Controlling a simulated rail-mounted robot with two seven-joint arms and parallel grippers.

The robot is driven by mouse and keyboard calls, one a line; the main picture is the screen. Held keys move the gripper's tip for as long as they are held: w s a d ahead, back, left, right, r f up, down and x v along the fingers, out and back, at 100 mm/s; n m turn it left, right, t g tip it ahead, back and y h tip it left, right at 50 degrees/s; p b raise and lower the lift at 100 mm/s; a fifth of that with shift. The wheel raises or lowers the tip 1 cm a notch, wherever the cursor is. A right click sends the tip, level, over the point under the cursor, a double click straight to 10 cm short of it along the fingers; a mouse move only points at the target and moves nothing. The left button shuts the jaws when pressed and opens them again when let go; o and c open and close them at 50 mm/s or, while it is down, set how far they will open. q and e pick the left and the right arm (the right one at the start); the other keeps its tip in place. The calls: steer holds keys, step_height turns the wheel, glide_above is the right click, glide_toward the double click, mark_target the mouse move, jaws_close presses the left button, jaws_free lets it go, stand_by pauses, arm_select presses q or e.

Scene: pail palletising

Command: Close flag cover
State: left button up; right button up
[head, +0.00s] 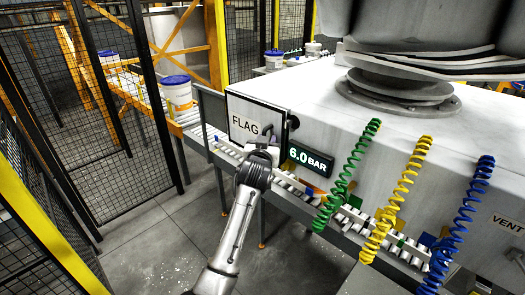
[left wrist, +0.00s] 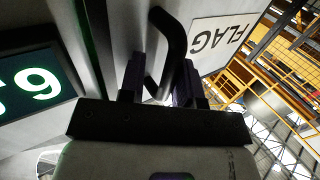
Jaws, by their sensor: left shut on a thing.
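The flag cover (head: 236,108) is a pale panel with a dark edge and a white FLAG label (head: 244,128), on the corner of the white machine housing. The label also shows in the left wrist view (left wrist: 217,42). My left gripper (head: 267,144) is at the cover's lower right part. In the left wrist view, its two dark fingers (left wrist: 160,82) are shut on the black curved handle (left wrist: 172,38) of the cover. The handle's lower end is partly hidden between the fingers. I cannot tell how far the cover stands from the housing. My right gripper is not in view.
A 6.0 BAR display (head: 310,160) is just right of the cover. Green (head: 347,180), yellow (head: 397,195) and blue (head: 465,215) coiled hoses hang further right. A roller conveyor (head: 285,182) runs below.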

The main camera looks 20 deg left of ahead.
arm_select(q)
steer(key=s+d+b, duration=0.1)
steer(key=s+b, duration=0.2)
steer(key=s, duration=1)
steer(key=shift+s+d, duration=0.35)
